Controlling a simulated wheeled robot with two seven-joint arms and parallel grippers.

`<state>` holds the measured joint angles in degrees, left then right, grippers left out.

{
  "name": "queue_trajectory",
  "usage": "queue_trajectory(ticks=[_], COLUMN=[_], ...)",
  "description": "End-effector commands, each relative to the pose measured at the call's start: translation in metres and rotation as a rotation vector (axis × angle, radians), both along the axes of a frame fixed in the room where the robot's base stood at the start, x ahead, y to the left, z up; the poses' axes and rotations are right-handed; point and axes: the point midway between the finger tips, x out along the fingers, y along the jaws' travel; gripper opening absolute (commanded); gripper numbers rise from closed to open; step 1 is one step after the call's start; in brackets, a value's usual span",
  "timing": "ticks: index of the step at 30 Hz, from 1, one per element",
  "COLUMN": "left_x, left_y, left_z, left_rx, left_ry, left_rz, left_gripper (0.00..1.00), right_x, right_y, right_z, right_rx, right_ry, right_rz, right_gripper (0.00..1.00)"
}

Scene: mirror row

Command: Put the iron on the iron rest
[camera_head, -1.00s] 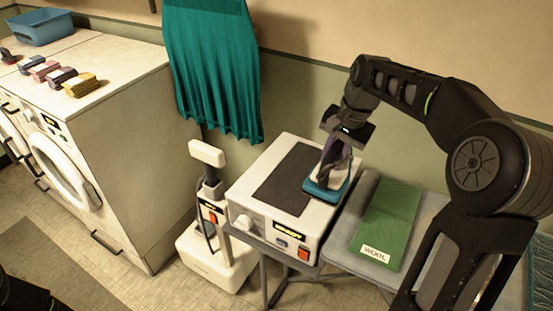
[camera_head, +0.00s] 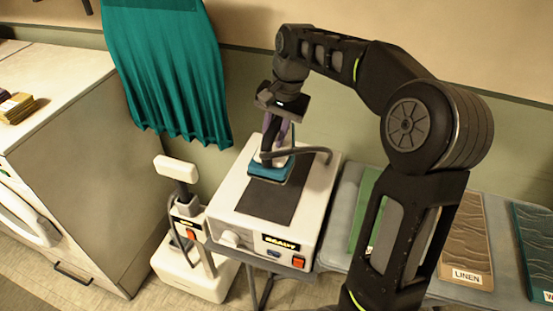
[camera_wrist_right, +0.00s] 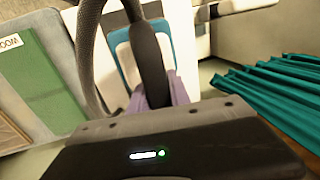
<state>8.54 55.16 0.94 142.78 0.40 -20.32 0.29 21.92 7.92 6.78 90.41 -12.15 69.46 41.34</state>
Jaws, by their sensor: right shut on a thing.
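The iron (camera_head: 268,172) has a teal base and a pale body with a purple-grey handle. My right gripper (camera_head: 277,122) is shut on its handle from above. The iron is over the far part of the dark pad (camera_head: 268,201) on top of the white iron station, which looks like the iron rest (camera_head: 226,210). I cannot tell whether its base touches the pad. My left gripper is out of view.
A grey cord (camera_head: 315,151) loops right from the iron. Right of the station is a grey board with a green cloth (camera_head: 362,205) and a brown LINEN cloth (camera_head: 465,240). A white upright device (camera_head: 190,265) stands left. A teal curtain (camera_head: 170,75) hangs behind.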

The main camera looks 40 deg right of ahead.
Motion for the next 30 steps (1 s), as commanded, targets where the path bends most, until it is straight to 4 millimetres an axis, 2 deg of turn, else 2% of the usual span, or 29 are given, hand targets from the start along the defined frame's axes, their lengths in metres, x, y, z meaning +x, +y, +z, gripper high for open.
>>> queue_trajectory(ticks=[10,14,23,30], left_x=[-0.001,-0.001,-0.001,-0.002], left_y=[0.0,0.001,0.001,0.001], left_z=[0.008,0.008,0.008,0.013], left_rx=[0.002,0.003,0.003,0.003], left_ry=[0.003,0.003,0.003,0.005], left_rz=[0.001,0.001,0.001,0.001], left_gripper=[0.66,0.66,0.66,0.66], right_x=[0.0,0.001,0.001,0.0], right_y=[0.0,0.0,0.0,0.0], right_z=[-0.047,-0.054,-0.055,-0.08], right_rx=[0.0,-0.001,-0.001,0.001], right_ry=[-0.001,-0.003,-0.003,0.001], right_rz=[0.001,0.001,0.001,0.0], right_gripper=[0.0,0.0,0.0,0.0])
